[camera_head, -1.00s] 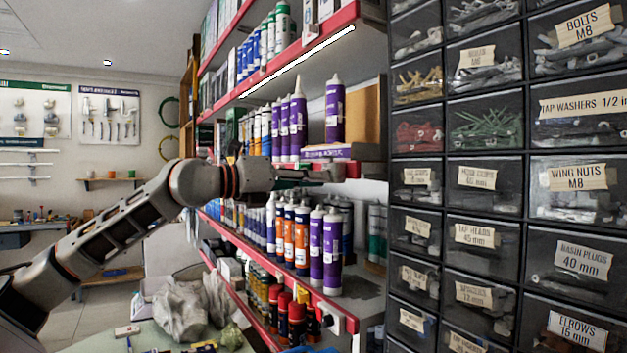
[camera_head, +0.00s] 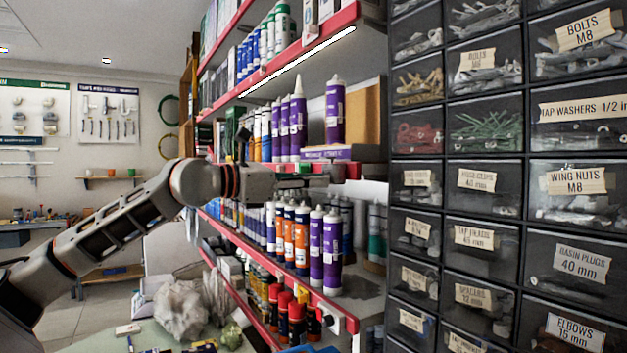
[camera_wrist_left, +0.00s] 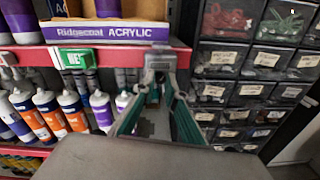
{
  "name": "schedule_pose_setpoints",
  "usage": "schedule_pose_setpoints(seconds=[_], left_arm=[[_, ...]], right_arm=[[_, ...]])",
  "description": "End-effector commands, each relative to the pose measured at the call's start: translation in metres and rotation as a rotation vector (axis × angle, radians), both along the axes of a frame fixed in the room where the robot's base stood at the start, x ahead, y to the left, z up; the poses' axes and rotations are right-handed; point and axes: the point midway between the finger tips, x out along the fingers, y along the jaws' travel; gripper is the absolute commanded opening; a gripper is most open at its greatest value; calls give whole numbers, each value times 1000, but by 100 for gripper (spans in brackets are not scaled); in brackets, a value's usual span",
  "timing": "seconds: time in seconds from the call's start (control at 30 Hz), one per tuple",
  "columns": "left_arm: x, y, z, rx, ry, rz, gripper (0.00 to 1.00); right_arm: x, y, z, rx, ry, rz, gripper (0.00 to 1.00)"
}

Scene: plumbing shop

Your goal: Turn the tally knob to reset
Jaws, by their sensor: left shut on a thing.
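My left gripper (camera_head: 328,176) reaches in from the left along the red edge of the middle shelf (camera_head: 352,170). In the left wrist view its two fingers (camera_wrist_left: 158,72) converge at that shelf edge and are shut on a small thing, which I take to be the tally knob. The fingers hide nearly all of the knob, so its pointing direction cannot be told. A green label (camera_wrist_left: 77,59) starting with "RE" sits on the shelf edge, left of the fingers. My right gripper is not in view.
Purple tubes (camera_head: 334,110) and an acrylic box (camera_head: 327,153) stand on the shelf by the gripper. Orange and purple tubes (camera_head: 302,240) stand on the shelf below. A cabinet of labelled small-parts drawers (camera_head: 485,236) rises close on the right.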

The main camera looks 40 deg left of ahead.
Motion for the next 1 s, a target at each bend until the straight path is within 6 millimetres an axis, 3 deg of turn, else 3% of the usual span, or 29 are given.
schedule_pose_setpoints(seconds=[0.6, 1.0], left_arm=[[0, 0, 2, 558, -165, 0, 0], [-1, 0, 3, 818, -241, 0, 0]], right_arm=[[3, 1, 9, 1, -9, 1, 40], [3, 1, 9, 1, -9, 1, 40]])
